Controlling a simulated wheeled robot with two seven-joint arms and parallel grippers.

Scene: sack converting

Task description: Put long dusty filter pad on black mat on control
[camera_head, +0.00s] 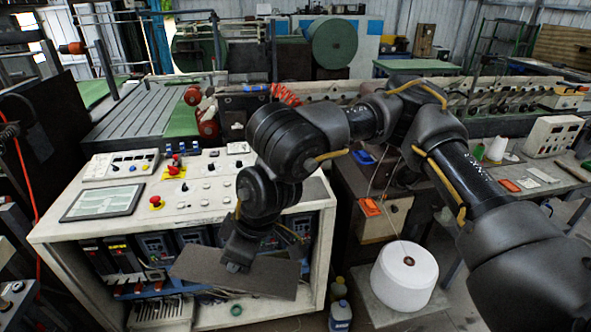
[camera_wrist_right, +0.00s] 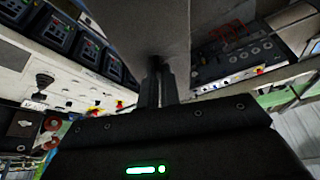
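The long dusty filter pad (camera_head: 272,276) is a grey-brown slab. It hangs in front of the open shelf of the control cabinet, below the top's level, slightly tilted. My right gripper (camera_head: 238,260) is shut on it near its middle. In the right wrist view the fingers (camera_wrist_right: 157,82) close on the pad (camera_wrist_right: 150,25), which fills the upper middle. A flat dark grey patch (camera_head: 316,193) on the right of the control top may be the black mat; my right arm hides part of it. My left gripper is not in view.
The control top (camera_head: 200,205) carries a framed screen (camera_head: 102,203), red buttons and knobs. Drive units (camera_head: 157,248) stand in the shelf behind the pad. A white yarn cone (camera_head: 404,278) and small bottles (camera_head: 340,315) stand at lower right.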

